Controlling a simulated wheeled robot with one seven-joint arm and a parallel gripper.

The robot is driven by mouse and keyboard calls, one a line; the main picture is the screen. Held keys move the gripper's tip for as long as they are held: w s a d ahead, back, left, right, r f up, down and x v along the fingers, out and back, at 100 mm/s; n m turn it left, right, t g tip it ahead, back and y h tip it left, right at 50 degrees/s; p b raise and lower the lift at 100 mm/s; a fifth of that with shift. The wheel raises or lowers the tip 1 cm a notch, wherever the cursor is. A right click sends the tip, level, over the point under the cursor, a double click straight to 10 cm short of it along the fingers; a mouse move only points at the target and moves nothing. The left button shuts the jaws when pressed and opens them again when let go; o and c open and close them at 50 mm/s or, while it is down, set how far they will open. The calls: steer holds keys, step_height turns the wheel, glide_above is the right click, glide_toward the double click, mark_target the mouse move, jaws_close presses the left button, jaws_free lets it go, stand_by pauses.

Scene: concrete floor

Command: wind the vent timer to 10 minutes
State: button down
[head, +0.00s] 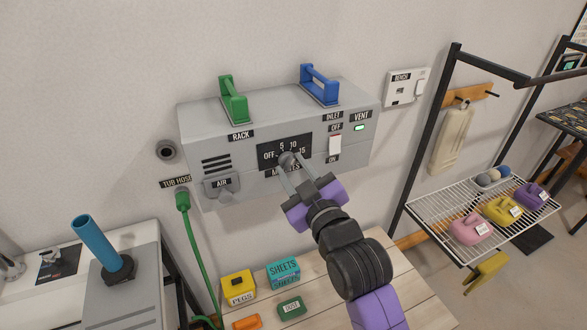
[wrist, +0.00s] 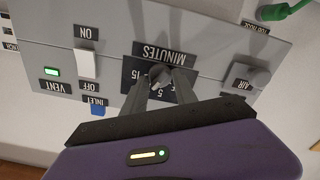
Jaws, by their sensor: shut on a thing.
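The vent timer is a black dial plate (head: 270,152) marked OFF, 5, 10, 15 and MINUTES on the front of a grey wall box (head: 228,163). Its round grey knob (head: 287,159) sits at the plate's middle. My gripper (head: 290,164) reaches up from the lower right, with its two fingers shut on the knob. In the wrist view the scene is upside down, and the knob (wrist: 160,75) is between the fingertips (wrist: 161,80). The fingers cover part of the lettering there. I cannot tell which mark the knob points to.
The box also has a white switch (head: 335,145) marked OFF and ON, a green VENT light (head: 359,128) and an AIR knob (head: 225,195). Green (head: 233,103) and blue (head: 319,86) handles stand on top. Below is a table with a yellow PEGS box (head: 239,287) and a teal SHEETS box (head: 283,272).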

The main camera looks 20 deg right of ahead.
steer(key=c, duration=1)
jaws_free()
steer(key=s+b, duration=0.1)
steer(key=s, duration=0.7)
steer(key=shift+w+d, duration=0.1)
